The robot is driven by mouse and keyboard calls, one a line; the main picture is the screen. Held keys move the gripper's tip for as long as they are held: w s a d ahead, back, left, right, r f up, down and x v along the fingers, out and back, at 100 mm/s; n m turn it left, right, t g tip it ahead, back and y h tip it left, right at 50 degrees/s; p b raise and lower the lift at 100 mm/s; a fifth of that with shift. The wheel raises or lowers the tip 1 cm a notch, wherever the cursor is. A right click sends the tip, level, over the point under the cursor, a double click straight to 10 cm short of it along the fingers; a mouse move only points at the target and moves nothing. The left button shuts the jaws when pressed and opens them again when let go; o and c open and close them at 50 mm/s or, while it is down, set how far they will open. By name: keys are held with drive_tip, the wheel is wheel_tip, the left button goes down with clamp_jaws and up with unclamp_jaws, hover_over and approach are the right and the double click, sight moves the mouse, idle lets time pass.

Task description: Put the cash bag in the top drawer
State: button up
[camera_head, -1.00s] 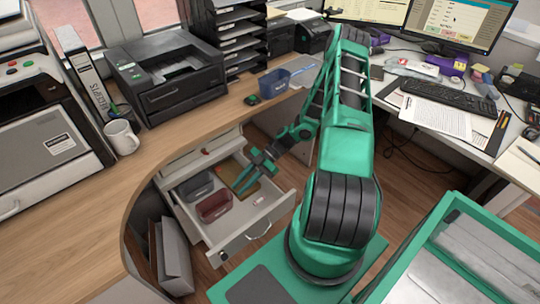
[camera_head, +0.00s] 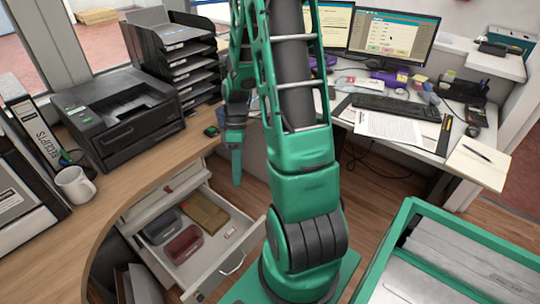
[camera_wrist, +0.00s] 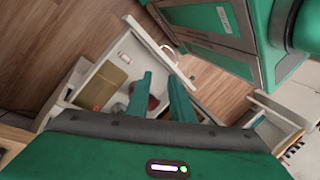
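A flat tan-brown pouch (camera_head: 205,211), which looks like the cash bag, lies in the pulled-out drawer (camera_head: 245,240) under the counter. It lies beside a grey bin (camera_head: 160,225) and a dark red bin (camera_head: 183,244). The pouch also shows in the wrist view (camera_wrist: 102,86), lying flat inside the drawer. My gripper (camera_head: 237,178) hangs above the drawer's right side, fingers down and clear of the pouch. In the wrist view my gripper (camera_wrist: 160,85) has its two green fingers apart, with nothing held between them; the dark red bin shows below, partly hidden.
A black printer (camera_head: 118,115) and a white mug (camera_head: 75,184) stand on the wooden counter (camera_head: 150,165). A green-framed cart (camera_head: 450,235) is at the lower right. A desk with monitors and a keyboard (camera_head: 400,105) is behind my arm. Wooden floor lies open beside the drawer.

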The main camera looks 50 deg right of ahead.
drive_tip(key=s+a+r+m+t+h, duration=0.2)
drive_tip(key=s+r+m+h, duration=0.1)
drive_tip(key=s+r+m, duration=1.1)
wheel_tip(320, 180, up, 3)
drive_tip(key=shift+s+r+t, duration=0.1)
drive_tip(key=shift+s+t, duration=0.2)
drive_tip(key=shift+s, duration=0.55)
drive_tip(key=shift+w+a, duration=0.1)
drive_tip(key=shift+w+f+h, duration=0.3)
drive_tip(key=shift+w, duration=0.2)
